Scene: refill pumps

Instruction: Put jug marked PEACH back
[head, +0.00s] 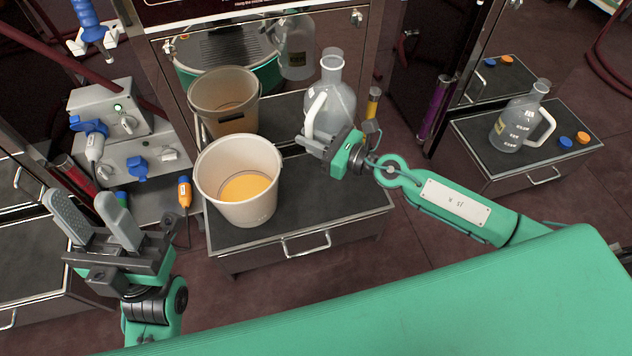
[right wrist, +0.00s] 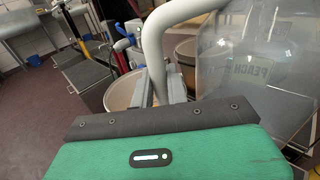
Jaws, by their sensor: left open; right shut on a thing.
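The clear jug (head: 337,97) is upright over the back right of the middle stand. Its raised lettering reads PEACH, seen mirrored or turned in the right wrist view (right wrist: 262,68). My right gripper (head: 318,140) is shut on the jug's white handle (right wrist: 153,45). The jug's base is partly behind the gripper, so I cannot tell whether it touches the stand top. The jug looks empty. My left gripper (head: 92,222) is open and empty at the lower left, apart from everything.
A cream bucket (head: 262,205) with orange liquid stands on the middle stand (head: 330,215). Shiny panels behind show reflections of bucket and jug. Another clear jug (head: 518,122) stands on the right stand (head: 560,165), beside blue (head: 565,141) and orange (head: 583,137) caps. Grey pump boxes (head: 112,112) are left.

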